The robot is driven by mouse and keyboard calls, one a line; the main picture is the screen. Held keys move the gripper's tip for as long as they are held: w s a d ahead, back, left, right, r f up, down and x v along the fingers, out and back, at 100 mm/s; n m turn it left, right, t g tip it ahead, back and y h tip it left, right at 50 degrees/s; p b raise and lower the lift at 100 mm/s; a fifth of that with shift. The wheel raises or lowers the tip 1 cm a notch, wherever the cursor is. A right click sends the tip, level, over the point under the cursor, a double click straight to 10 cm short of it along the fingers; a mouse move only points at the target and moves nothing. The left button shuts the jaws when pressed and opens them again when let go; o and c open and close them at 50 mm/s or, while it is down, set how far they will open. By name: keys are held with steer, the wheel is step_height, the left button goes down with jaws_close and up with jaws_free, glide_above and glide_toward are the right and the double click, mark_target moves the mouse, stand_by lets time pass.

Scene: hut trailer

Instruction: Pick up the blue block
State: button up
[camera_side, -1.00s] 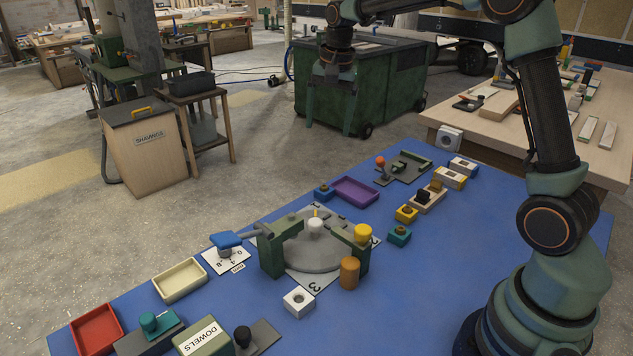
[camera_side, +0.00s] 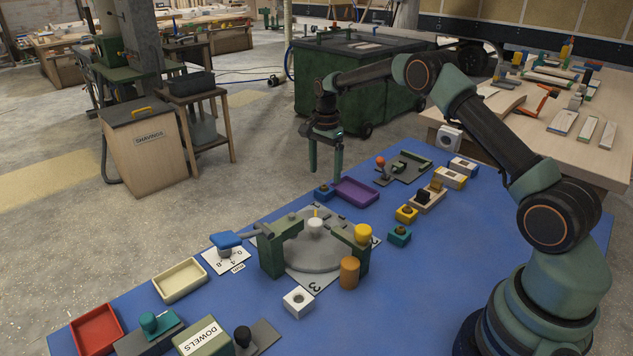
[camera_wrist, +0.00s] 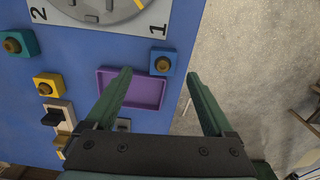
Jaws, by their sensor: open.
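The blue block (camera_side: 323,193) is small, with a brown round knob on top. It sits at the far edge of the blue table, touching or close to the left end of the purple tray (camera_side: 356,191). In the wrist view the blue block (camera_wrist: 163,62) lies ahead of the fingertips, between their lines, at the table edge. My gripper (camera_side: 325,173) hangs above the far table edge, fingers pointing down, over the block and tray area. In the wrist view my gripper (camera_wrist: 157,72) is open with nothing between its fingers.
A turntable (camera_side: 316,250) with green posts stands mid-table. Yellow (camera_side: 406,214) and teal (camera_side: 399,236) knobbed blocks stand right of it. A green fixture with a red-knobbed lever (camera_side: 403,167) is behind.

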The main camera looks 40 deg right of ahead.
mark_target(324, 186)
steer(key=shift+w+d+f, duration=0.1)
steer(key=shift+w+f, duration=0.05)
steer(key=shift+f, duration=1.45)
steer(key=shift+w+d+f, duration=0.1)
steer(key=shift+f, duration=1.45)
steer(key=c, duration=1.4)
steer(key=shift+r, duration=0.15)
